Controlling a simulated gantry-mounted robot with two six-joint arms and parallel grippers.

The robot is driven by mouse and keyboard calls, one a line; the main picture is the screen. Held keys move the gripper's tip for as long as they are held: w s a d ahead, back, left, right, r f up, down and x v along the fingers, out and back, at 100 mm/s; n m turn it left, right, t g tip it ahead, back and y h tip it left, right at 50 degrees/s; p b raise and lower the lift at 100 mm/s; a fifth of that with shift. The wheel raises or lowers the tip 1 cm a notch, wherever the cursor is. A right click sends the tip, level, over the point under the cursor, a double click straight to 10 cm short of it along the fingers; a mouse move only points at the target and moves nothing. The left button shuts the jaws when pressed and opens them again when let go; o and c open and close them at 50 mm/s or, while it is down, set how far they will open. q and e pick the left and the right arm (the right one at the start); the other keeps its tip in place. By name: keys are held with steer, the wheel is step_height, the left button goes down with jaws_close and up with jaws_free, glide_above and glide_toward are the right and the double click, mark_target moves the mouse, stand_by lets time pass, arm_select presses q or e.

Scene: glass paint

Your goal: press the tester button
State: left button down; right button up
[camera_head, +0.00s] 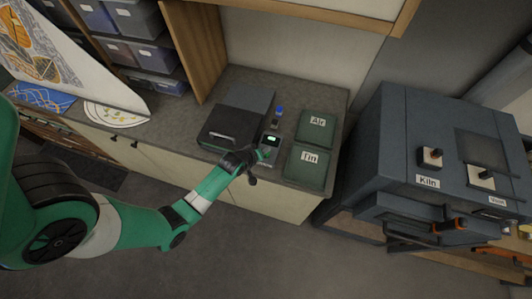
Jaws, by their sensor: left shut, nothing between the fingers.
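The tester (271,141) is a small grey device with a lit green screen, on the grey counter between a dark box and two green pads. My left gripper (263,156) is shut and empty. It is at the front part of the tester, just below the screen in the picture. The gripper covers part of the tester's front, and I cannot make out the button or whether the fingertips touch it. My right gripper is not in view.
A dark box (232,125) stands left of the tester. Green pads labelled "Air" (316,131) and "Tin" (308,171) lie on the right. A small blue-topped item (279,111) is behind the tester. A large grey kiln (405,140) stands farther right.

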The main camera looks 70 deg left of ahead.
arm_select(q)
steer(key=shift+f+b, duration=0.35)
steer(key=shift+f, duration=0.1)
steer(key=shift+f+b, duration=0.4)
steer(key=shift+f, duration=0.1)
stand_by(0.8)
steer(key=shift+r+p, duration=0.95)
step_height(320, 180, up, 3)
steer(key=p, duration=0.2)
steer(key=shift+f+p, duration=0.1)
steer(key=shift+p, duration=0.25)
steer(key=shift+r+p, duration=0.8)
steer(key=shift+r, duration=0.35)
